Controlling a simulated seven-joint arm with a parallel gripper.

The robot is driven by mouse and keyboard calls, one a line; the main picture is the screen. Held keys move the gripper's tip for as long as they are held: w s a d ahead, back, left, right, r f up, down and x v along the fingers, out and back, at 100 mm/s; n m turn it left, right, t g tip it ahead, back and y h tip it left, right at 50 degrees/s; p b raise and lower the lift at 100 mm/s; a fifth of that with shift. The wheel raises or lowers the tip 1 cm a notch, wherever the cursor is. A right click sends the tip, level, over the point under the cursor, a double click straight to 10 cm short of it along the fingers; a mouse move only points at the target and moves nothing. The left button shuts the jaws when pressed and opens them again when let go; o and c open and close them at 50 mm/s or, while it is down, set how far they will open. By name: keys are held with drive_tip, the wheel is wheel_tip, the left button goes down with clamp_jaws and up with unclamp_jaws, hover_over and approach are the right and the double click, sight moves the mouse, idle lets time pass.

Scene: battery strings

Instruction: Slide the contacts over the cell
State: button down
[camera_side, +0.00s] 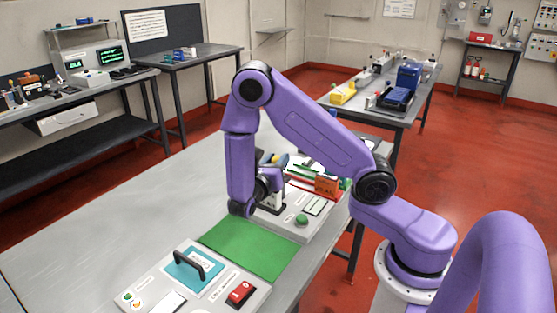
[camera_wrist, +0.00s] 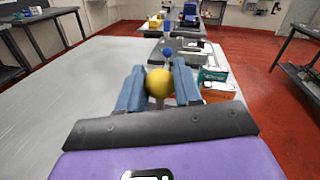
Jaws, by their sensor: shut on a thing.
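My gripper (camera_wrist: 160,84) is shut on a round yellow knob (camera_wrist: 159,83), with one blue-grey finger on each side of it. A small blue ball (camera_wrist: 168,53) shows just beyond the knob, between the fingertips. In the side view my gripper (camera_side: 278,162) is partly hidden behind my forearm and wrist, above a light grey station (camera_side: 287,222). An orange labelled block (camera_side: 326,186) stands at the right of that station, beside red and green bars. I cannot tell which parts are the contacts and the cell; my arm covers much of the station.
A green mat (camera_side: 249,247) lies in front of the station. A nearer grey panel has a teal plate with a black handle (camera_side: 188,264) and a red switch (camera_side: 240,293). A green button (camera_side: 302,220) sits on the station's front. The table's left side is clear.

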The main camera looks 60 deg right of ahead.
drive_tip(key=shift+a+r, duration=0.1)
drive_tip(key=shift+a, duration=0.2)
drive_tip(key=c, duration=0.9)
unclamp_jaws()
drive_tip(key=shift+a, duration=0.1)
drive_tip(key=shift+o, duration=0.5)
drive_tip(key=s+a, duration=0.3)
drive_tip(key=a, duration=1.4)
drive_tip(key=shift+s, duration=0.2)
drive_tip(key=shift+d, duration=0.1)
